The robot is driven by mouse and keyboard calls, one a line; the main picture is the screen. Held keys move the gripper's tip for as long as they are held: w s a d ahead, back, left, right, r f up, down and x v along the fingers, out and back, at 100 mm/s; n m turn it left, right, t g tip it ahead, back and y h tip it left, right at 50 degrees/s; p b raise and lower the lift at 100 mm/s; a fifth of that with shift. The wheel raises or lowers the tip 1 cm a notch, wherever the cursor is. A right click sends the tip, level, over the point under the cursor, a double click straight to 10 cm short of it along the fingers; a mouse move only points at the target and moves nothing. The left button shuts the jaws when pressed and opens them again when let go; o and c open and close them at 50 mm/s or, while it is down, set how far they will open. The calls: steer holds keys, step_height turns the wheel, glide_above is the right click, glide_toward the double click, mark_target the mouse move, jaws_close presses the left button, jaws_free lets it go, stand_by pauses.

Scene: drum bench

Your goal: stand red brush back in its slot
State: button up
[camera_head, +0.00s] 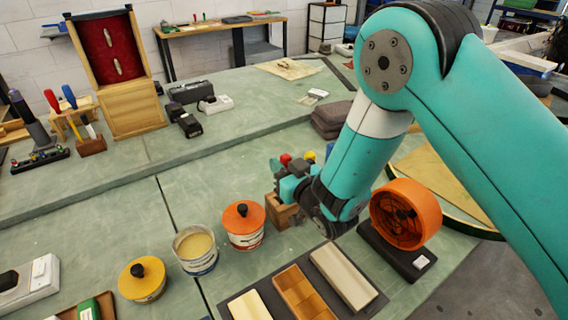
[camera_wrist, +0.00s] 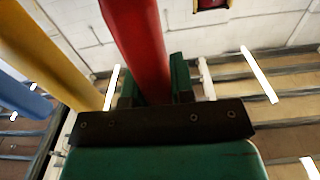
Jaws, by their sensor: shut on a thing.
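The red brush shows in the wrist view as a red handle (camera_wrist: 138,40) between the green jaws of my gripper (camera_wrist: 155,88), which is shut on it. In the head view my gripper (camera_head: 292,184) is beside a small wooden block (camera_head: 281,213), and the red handle's tip (camera_head: 285,158) shows above the jaws. A yellow handle tip (camera_head: 309,155) shows close by. In the wrist view a yellow handle (camera_wrist: 52,52) and a blue handle (camera_wrist: 24,97) are to the left of the red one. The brush's lower end and the slots are hidden by my gripper and arm.
An orange-lidded tub (camera_head: 243,224), an open tub (camera_head: 195,250) and a yellow-lidded tub (camera_head: 142,279) stand left of the block. An orange drum-like fan (camera_head: 405,214) stands right, near my arm. A dark tray (camera_head: 373,299) with wooden pieces lies in front.

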steer(key=shift+f+b, duration=0.75)
steer(key=shift+f, duration=0.15)
steer(key=o, duration=0.9)
